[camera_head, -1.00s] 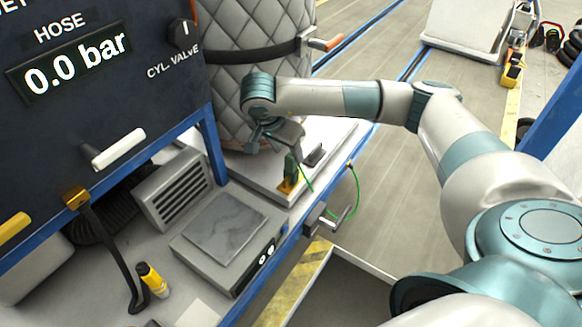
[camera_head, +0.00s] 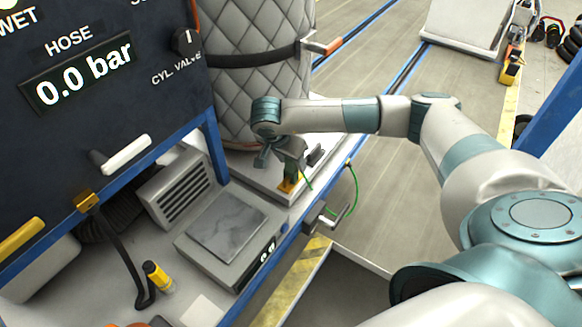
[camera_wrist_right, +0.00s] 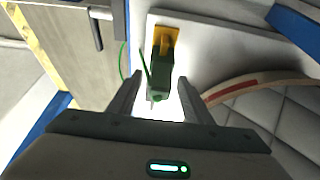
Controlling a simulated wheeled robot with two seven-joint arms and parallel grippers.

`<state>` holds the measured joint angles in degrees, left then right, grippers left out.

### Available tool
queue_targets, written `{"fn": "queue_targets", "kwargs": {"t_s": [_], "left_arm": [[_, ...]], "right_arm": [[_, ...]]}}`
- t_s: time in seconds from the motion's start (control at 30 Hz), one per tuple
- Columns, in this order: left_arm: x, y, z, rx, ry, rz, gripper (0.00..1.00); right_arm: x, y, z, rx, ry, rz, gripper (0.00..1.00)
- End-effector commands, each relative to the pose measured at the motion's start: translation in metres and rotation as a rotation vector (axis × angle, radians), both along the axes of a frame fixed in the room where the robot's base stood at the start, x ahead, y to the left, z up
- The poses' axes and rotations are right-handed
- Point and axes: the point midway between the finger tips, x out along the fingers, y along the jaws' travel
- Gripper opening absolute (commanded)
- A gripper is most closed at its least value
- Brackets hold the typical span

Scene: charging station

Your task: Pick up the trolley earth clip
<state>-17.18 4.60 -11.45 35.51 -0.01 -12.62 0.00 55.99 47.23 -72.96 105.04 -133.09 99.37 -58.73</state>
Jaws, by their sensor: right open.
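The trolley earth clip has a green body and an orange-yellow foot. In the head view the clip (camera_head: 289,178) stands on the pale ledge beside the quilted cylinder, with a green wire running off to the right. In the right wrist view the clip (camera_wrist_right: 161,72) points in between the fingers of my right gripper (camera_wrist_right: 159,97). The fingers are apart, one on each side of its near end, and I cannot tell whether they touch it. In the head view my right gripper (camera_head: 284,158) is just above the clip and partly covers it. My left gripper is not in view.
The quilted cylinder (camera_head: 250,85) with a dark strap stands close behind the gripper. A scale (camera_head: 228,228) sits on the bench at lower left, below the dark hose panel (camera_head: 95,110). A blue rail (camera_head: 290,245) and a grey crank handle (camera_head: 335,213) lie to the right.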

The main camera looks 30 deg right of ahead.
Motion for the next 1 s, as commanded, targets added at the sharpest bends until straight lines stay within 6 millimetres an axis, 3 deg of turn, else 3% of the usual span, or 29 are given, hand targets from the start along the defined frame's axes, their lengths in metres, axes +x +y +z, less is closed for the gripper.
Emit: {"fn": "queue_targets", "kwargs": {"t_s": [0.23, 0.43, 0.77, 1.0], "left_arm": [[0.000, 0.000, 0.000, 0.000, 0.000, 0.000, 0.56], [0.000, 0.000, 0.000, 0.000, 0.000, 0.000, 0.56], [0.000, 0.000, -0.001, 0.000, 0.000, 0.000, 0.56], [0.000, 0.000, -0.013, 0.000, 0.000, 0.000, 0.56]], "right_arm": [[0.000, 0.000, 0.000, 0.000, 0.000, 0.000, 0.45], [0.000, 0.000, 0.000, 0.000, 0.000, 0.000, 0.00], [0.000, 0.000, 0.002, 0.000, -0.001, 0.000, 0.00], [0.001, 0.000, 0.016, 0.001, -0.005, 0.000, 0.00]]}}
